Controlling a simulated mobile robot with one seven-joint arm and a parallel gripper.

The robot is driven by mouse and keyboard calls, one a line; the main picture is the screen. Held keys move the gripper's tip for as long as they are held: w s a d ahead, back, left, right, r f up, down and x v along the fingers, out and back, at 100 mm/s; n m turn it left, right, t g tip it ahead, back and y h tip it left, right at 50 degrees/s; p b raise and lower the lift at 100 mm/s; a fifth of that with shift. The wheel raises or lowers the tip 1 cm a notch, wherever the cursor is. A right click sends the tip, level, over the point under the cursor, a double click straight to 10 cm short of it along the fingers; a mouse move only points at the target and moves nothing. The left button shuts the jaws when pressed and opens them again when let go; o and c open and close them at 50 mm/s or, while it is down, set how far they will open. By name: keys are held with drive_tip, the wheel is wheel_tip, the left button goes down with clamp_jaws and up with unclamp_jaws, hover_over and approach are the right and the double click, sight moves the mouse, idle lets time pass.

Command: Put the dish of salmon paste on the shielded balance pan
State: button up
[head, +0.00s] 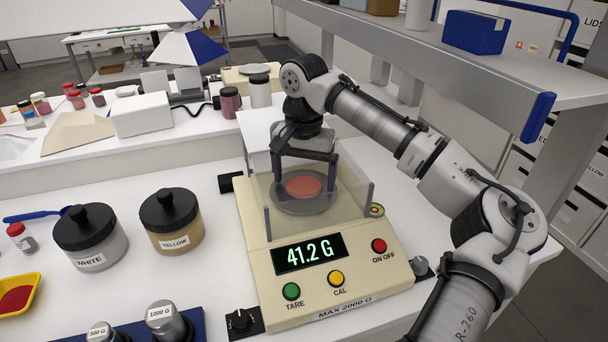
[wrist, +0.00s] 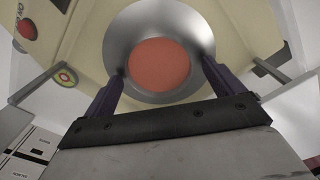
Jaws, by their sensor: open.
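The salmon paste (head: 303,187) is a flat salmon-red disc inside the clear shield (head: 353,208) of the cream balance (head: 345,265). A grey round surface surrounds it; I cannot tell dish rim from balance pan (head: 303,206) in the head view. In the wrist view the salmon paste (wrist: 159,66) sits centred on a wide metal disc. My gripper (head: 304,180) is over the pan with its fingers reaching down inside the shield. In the wrist view my gripper (wrist: 163,75) is open, with one finger on each side of the paste. The display reads 41.2 G.
White (head: 90,240) and yellow (head: 170,222) jars stand left of the balance. Metal weights (head: 165,322) stand on a blue tray at the front. A yellow dish (head: 20,293) of red powder is at the far left. The shield walls surround my fingers. A grey shelf (head: 470,55) overhangs at right.

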sight(304, 186)
wheel_tip(304, 186, up, 12)
drive_tip(key=shift+b, duration=0.35)
idle(1.0)
